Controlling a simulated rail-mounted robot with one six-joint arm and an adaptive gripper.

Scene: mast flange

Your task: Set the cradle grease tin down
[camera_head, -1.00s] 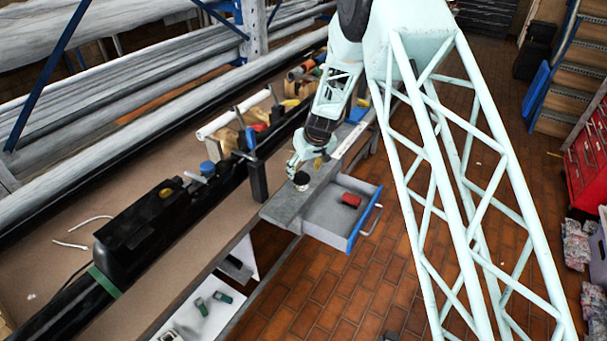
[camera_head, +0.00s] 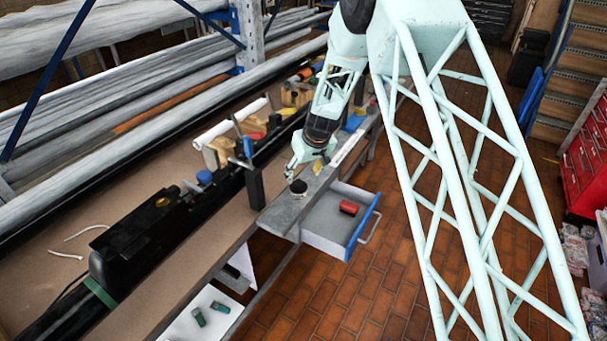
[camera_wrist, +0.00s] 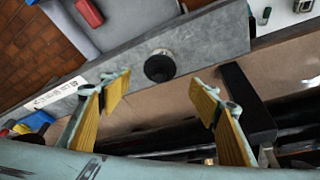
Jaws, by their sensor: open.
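The grease tin, a small dark round tin (camera_head: 298,187), stands on the grey ledge (camera_head: 283,213) beside the open drawer. In the wrist view the tin (camera_wrist: 160,66) shows as a dark disc on the grey ledge, close to its edge. My gripper (camera_wrist: 160,97) is open, with its yellow-padded fingers wide apart. The tin lies ahead of the gap between the fingertips, and neither finger appears to touch it.
A dark upright post (camera_head: 254,188) stands close on the other side. Clamps and a long black mast lie along the bench.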

